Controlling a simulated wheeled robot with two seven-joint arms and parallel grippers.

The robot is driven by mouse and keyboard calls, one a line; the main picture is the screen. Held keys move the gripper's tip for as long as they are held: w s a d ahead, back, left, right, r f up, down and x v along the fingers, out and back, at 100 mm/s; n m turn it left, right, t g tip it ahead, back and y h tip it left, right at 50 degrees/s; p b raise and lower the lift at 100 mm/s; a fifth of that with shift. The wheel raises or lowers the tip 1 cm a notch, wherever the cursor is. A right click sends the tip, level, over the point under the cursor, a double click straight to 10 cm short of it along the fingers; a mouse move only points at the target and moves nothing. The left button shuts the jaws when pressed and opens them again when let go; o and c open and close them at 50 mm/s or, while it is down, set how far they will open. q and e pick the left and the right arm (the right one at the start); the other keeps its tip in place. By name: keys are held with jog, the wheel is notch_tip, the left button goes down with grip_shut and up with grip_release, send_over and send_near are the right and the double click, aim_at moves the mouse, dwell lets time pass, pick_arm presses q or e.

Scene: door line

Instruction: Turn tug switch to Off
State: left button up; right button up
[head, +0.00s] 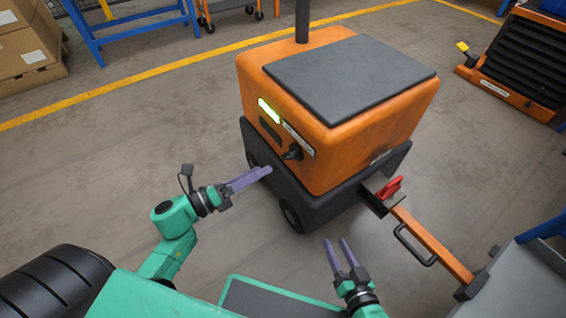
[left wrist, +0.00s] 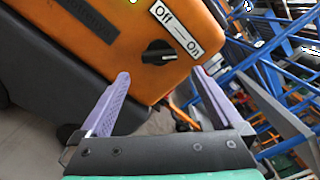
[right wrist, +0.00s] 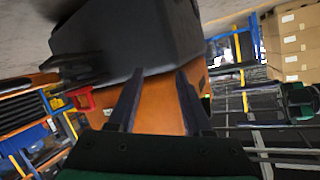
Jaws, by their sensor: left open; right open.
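The orange tug (head: 330,110) with a dark base stands in front of me. Its black rotary switch (head: 292,153) is on the near face, under a white Off/On label (head: 299,139). In the left wrist view the switch knob (left wrist: 158,53) shows below the label (left wrist: 176,29), beyond my fingers; which word it points to I cannot tell. My left gripper (head: 262,175) is open and empty, left of and below the switch, apart from it. My right gripper (head: 338,245) is open and empty, low in front of the tug's base; its fingers also show in the right wrist view (right wrist: 156,90).
A red handle (head: 389,188) and an orange tow bar (head: 430,242) run from the tug's right side to a grey cart (head: 520,280). Cardboard boxes (head: 28,45) stand far left. Floor left of the tug is clear.

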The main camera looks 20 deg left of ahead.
aim_at(286, 158)
pick_arm(q)
jog(key=b+x, duration=0.1)
jog(key=x, duration=0.6)
jog(key=shift+w+d+f, duration=0.1)
jog(key=shift+w, duration=0.05)
jog(key=shift+w+d, duration=0.15)
jog(key=shift+w, duration=0.05)
jog(key=c, duration=1.2)
pick_arm(e)
jog(key=w+r+t, duration=0.5)
jog(key=w+r, duration=0.4)
jog(key=r, duration=0.4)
jog(key=shift+w+d+r+n+y, duration=0.2)
jog(key=shift+d+r+n+y, duration=0.1)
jog(key=shift+d+y, duration=0.1)
jog(key=shift+f, duration=0.15)
